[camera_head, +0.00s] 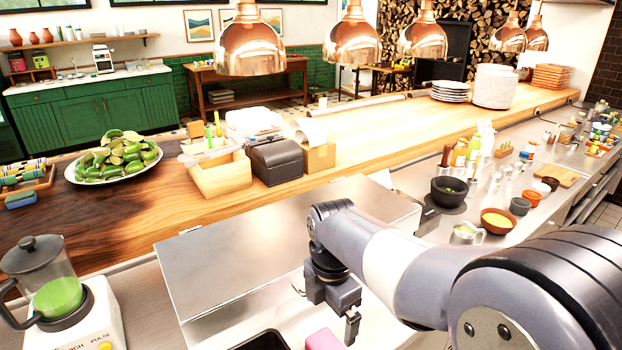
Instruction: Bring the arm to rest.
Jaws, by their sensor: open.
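My arm reaches in from the lower right and bends down at its wrist. My gripper (326,309) hangs at the lower middle of the view, just in front of a flat steel lid (225,260). Its jaws are apart, and I see nothing between them. A pink block (323,340) shows at the bottom edge, below my gripper. I cannot tell the height of my gripper above the surface under it.
A blender (60,295) stands at the left front. A plate of limes (115,158), a wooden box (220,175) and a black box (276,160) stand on the wooden counter. A dark mortar (449,191) and bowls stand right. Copper lamps (250,45) hang above.

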